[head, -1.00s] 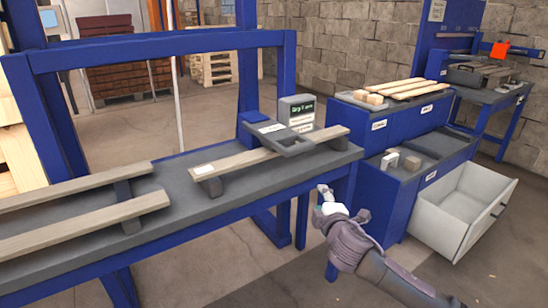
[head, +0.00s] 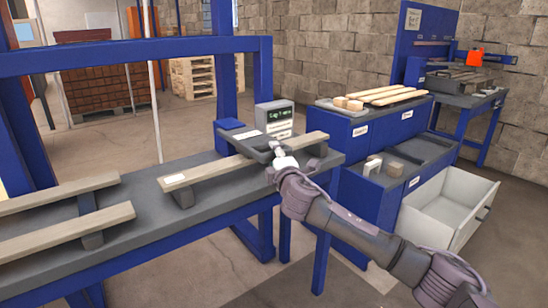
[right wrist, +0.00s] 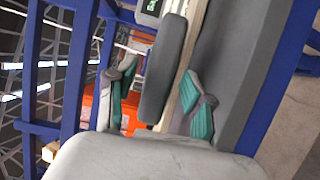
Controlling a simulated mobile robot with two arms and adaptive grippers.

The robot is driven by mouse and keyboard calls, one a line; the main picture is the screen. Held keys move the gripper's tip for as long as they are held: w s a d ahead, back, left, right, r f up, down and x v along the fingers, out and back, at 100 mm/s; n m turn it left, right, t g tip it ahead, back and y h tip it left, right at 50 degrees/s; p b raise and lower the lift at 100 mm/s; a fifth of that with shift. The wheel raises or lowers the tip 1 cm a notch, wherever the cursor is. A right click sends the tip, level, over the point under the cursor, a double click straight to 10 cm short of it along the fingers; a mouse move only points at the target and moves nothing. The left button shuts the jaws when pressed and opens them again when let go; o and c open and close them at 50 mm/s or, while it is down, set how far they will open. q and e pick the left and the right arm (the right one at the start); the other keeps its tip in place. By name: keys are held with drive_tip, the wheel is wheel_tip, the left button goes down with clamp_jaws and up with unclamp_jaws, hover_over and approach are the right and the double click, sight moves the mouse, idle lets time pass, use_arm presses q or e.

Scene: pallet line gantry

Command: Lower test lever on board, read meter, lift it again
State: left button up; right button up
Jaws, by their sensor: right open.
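The test lever (head: 256,145) is a dark grey frame hinged at a blue block (head: 230,124), reaching over the pale board (head: 215,172) on the bench. I cannot tell whether it touches the board. The meter (head: 275,120) is a grey box behind it with a lit green display; its text is too small to read surely. My right gripper (head: 280,155) is at the lever's near end, hiding part of it. In the right wrist view, its teal-padded fingers (right wrist: 160,98) are open, with a grey bar, apparently the lever's handle, between them. My left gripper is out of view.
Two more boards (head: 75,230) lie on supports at the bench's left. A blue gantry frame (head: 140,55) stands over the bench. Blue cabinets (head: 345,145) with planks on top stand right, with an open grey drawer (head: 455,205) below.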

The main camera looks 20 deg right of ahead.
drive_tip(key=shift+w, duration=0.75)
clamp_jaws()
